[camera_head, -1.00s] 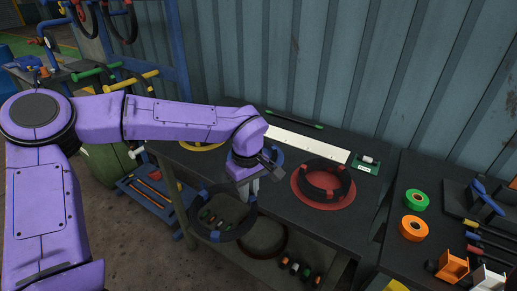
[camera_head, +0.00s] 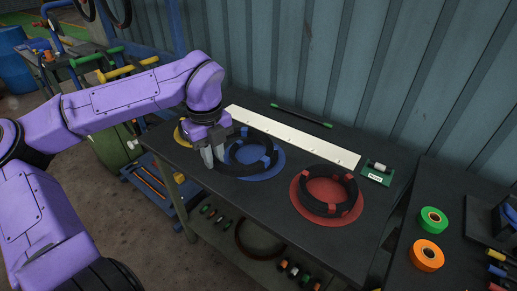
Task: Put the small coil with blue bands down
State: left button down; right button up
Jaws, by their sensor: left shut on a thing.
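The small coil with blue bands (camera_head: 265,160) is a black ring over the blue round mat (camera_head: 272,171) on the dark table. It looks flat on or just above the mat; I cannot tell which. My left gripper (camera_head: 213,158) points down at the coil's left side and is shut on its rim. The gripper hides part of that side. The mat shows inside the ring and along its right edge. My right gripper is not in view.
A black coil with red bands (camera_head: 353,197) lies on a red mat (camera_head: 303,209) to the right. A white strip (camera_head: 300,138) and a green-ended rod (camera_head: 302,116) lie behind. A yellow mat (camera_head: 180,136) is partly hidden at left. Green (camera_head: 433,220) and orange (camera_head: 427,255) tape rolls sit at right.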

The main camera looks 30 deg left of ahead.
pick_arm(q)
jog(key=n, duration=0.2)
jog(key=shift+w+a+r+n, duration=0.1)
jog(key=shift+w+r+n, duration=0.1)
jog(key=shift+n, duration=0.1)
jog(key=w+a+f+p, duration=0.1)
jog(key=w+f, duration=0.2)
jog(key=w, duration=0.1)
jog(key=w+a+f+p, duration=0.1)
jog(key=w+f, duration=0.2)
jog(key=w, duration=0.2)
jog(key=w+a+f+p, duration=0.1)
jog(key=w+f, duration=0.3)
jog(key=shift+w, duration=0.2)
notch_tip(320, 180, down, 2)
jog(key=shift+f+p, duration=0.2)
jog(key=shift+p, duration=0.25)
jog(key=shift+f, duration=0.35)
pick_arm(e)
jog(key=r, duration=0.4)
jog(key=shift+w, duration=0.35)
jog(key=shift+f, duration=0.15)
